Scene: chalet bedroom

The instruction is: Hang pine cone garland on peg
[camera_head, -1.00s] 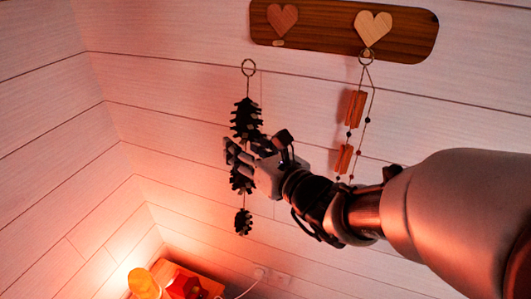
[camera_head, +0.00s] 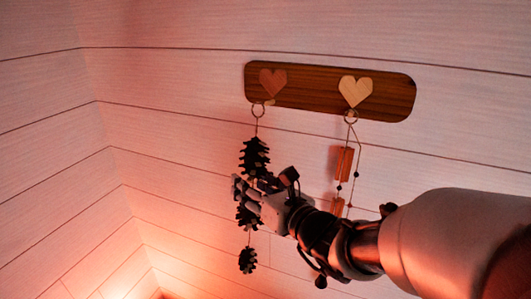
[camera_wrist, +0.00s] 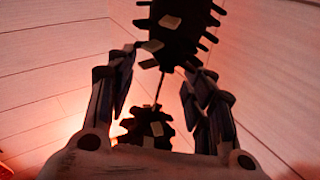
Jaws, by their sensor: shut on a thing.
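The pine cone garland (camera_head: 254,158) is a dark string of cones hanging upright, with a thin metal ring (camera_head: 258,110) at its top. The ring is at the lower edge of the wooden board (camera_head: 315,91), just left of the small peg (camera_head: 269,102) under the reddish left heart. I cannot tell whether it is around the peg or in front of it. My gripper (camera_head: 247,193) is shut on the garland around its middle. In the wrist view, a large cone (camera_wrist: 178,35) is above the fingers and a smaller one (camera_wrist: 148,130) shows between them.
A second hanging with orange pieces (camera_head: 344,163) hangs by its ring from the right peg under the pale heart (camera_head: 356,91), close above my arm. The plank wall (camera_head: 170,75) left of the board is bare.

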